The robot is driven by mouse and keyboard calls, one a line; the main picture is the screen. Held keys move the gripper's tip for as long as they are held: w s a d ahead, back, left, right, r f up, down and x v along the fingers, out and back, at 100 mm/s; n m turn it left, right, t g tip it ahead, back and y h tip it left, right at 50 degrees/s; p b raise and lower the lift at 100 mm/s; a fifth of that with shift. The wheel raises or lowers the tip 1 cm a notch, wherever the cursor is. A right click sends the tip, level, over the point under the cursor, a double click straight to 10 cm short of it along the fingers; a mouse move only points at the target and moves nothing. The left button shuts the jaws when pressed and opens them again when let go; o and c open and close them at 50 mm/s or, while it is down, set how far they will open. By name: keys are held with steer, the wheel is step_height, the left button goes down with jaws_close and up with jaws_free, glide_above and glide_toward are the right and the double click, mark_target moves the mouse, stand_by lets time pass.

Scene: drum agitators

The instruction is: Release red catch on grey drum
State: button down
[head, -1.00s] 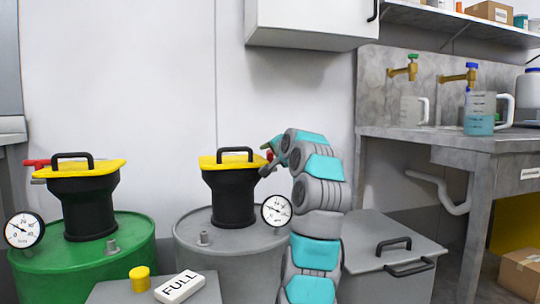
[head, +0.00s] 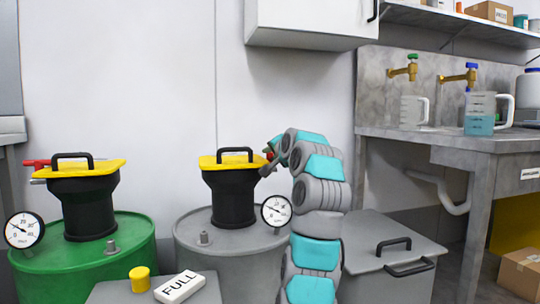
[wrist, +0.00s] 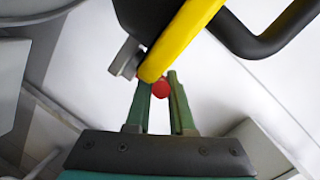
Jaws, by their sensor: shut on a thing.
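The grey drum (head: 190,237) stands in the middle of the head view, with a black neck (head: 232,198) and a yellow lid (head: 228,161) on top. The red catch (wrist: 160,88) shows in the wrist view between the two green fingers of my gripper (wrist: 161,100), just beyond the edge of the yellow lid (wrist: 178,40). My gripper is shut on the catch. In the head view my gripper (head: 271,149) is at the right side of the lid, and the catch is mostly hidden there by my arm.
A green drum (head: 130,262) with its own yellow lid and red catch (head: 38,163) stands at the left. A round gauge (head: 276,211) is on the grey drum beside my arm. A grey lidded bin (head: 385,270) stands at the right.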

steer(key=shift+d, duration=0.1)
steer(key=shift+d+n+g+y, duration=0.1)
steer(key=shift+n+g+y, duration=0.3)
steer(key=shift+n+y, duration=0.4)
steer(key=shift+n+g+y, duration=0.4)
steer(key=shift+n+y, duration=0.3)
steer(key=shift+y, duration=0.4)
steer(key=c, duration=0.8)
jaws_free()
steer(key=shift+v, duration=3.8)
